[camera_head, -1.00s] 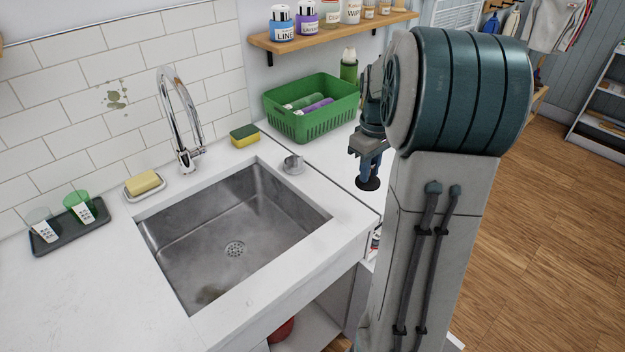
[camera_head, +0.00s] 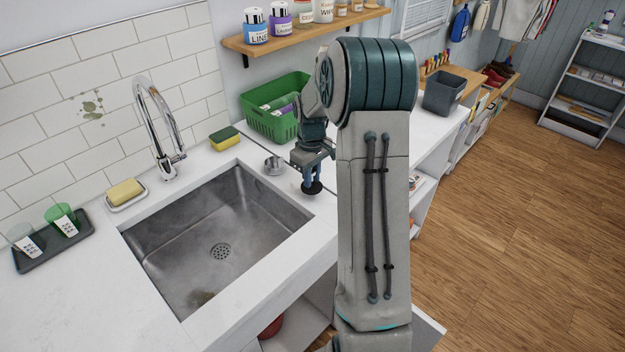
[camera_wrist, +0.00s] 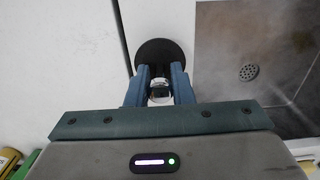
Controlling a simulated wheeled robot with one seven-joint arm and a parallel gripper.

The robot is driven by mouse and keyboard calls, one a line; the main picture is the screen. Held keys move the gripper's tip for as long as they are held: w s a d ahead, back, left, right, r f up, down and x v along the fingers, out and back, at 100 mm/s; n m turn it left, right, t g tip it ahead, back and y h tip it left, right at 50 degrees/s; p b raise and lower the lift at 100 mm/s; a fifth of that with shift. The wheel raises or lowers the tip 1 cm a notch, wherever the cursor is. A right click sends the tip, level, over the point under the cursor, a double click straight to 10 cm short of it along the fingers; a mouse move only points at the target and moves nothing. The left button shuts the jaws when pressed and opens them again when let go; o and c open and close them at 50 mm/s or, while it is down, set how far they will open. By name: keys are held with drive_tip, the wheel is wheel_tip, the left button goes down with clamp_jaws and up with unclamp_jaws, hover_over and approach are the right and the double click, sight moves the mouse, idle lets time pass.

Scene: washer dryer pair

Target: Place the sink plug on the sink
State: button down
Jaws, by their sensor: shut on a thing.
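The sink plug (camera_head: 312,188) is a dark round disc with a pale knob. My gripper (camera_head: 311,178) is shut on its knob and holds it, disc downward, over the white counter just right of the sink. In the wrist view the plug (camera_wrist: 158,60) shows between the fingers of my gripper (camera_wrist: 160,84), beside the sink's edge. The sink (camera_head: 200,225) is a square steel basin with a round drain (camera_head: 220,252) in its floor. The drain (camera_wrist: 248,72) also shows in the wrist view, to the right of the plug. The exact height of the plug above the counter is hard to tell.
A chrome tap (camera_head: 165,125) rises behind the sink. A small metal cup-like thing (camera_head: 274,165) stands at the sink's back right corner. A sponge (camera_head: 224,138), soap dish (camera_head: 126,194), cup tray (camera_head: 55,248) and green basket (camera_head: 272,118) stand around it. The basin is empty.

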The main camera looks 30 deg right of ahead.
drive_tip(key=shift+f, duration=1.3)
drive_tip(key=shift+f, duration=0.1)
drive_tip(key=c, duration=1.3)
unclamp_jaws()
drive_tip(key=shift+o, duration=0.2)
